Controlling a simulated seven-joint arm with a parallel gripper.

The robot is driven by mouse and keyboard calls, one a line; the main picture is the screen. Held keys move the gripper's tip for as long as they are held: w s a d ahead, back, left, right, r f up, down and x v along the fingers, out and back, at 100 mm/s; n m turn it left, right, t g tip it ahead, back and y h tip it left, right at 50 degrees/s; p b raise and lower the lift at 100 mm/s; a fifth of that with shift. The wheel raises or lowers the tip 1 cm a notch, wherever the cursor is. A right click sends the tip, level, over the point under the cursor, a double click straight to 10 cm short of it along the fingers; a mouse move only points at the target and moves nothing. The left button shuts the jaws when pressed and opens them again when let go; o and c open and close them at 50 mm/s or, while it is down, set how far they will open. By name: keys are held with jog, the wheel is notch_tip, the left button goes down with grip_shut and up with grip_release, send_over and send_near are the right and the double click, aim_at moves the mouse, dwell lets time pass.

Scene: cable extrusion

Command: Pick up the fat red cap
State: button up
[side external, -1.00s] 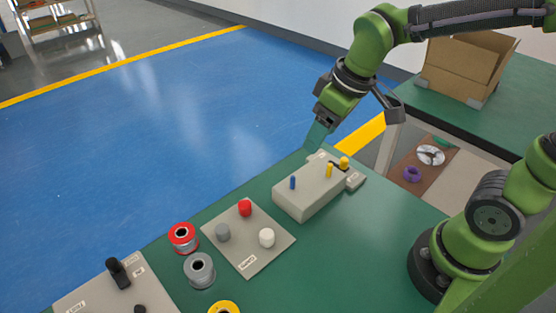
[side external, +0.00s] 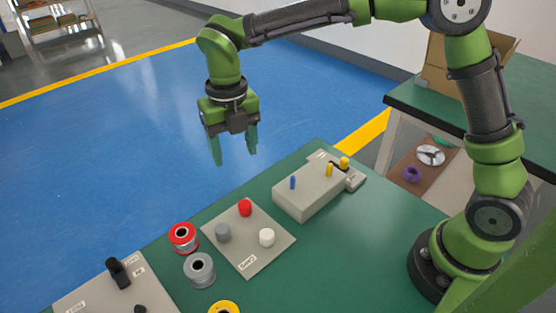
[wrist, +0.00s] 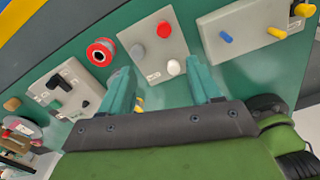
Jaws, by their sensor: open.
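The fat red cap (side external: 245,207) stands upright on the grey caps board, beside a grey cap (side external: 222,232) and a white cap (side external: 267,237). In the wrist view the red cap (wrist: 164,30) sits at the top of the board, ahead of the fingers. My gripper (side external: 234,158) is open and empty, above and behind the board in the side view. In the wrist view its two teal fingers (wrist: 160,82) are spread wide apart with nothing between them touching.
A light grey block (side external: 310,196) with thin blue and yellow pegs stands right of the board. Red (side external: 183,237), grey (side external: 199,270) and yellow (side external: 224,307) spools lie left and in front. A switch panel (side external: 100,292) is at front left.

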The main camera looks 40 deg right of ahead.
send_over(245, 204)
jog(key=f, duration=1.1)
jog(key=shift+w+a+f, duration=0.1)
jog(key=shift+a+f, duration=0.05)
jog(key=shift+a, duration=0.25)
jog(key=shift+d+f, duration=0.2)
jog(key=shift+f, duration=1.2)
jog(key=shift+d+f, duration=0.2)
jog(key=shift+f, duration=1.15)
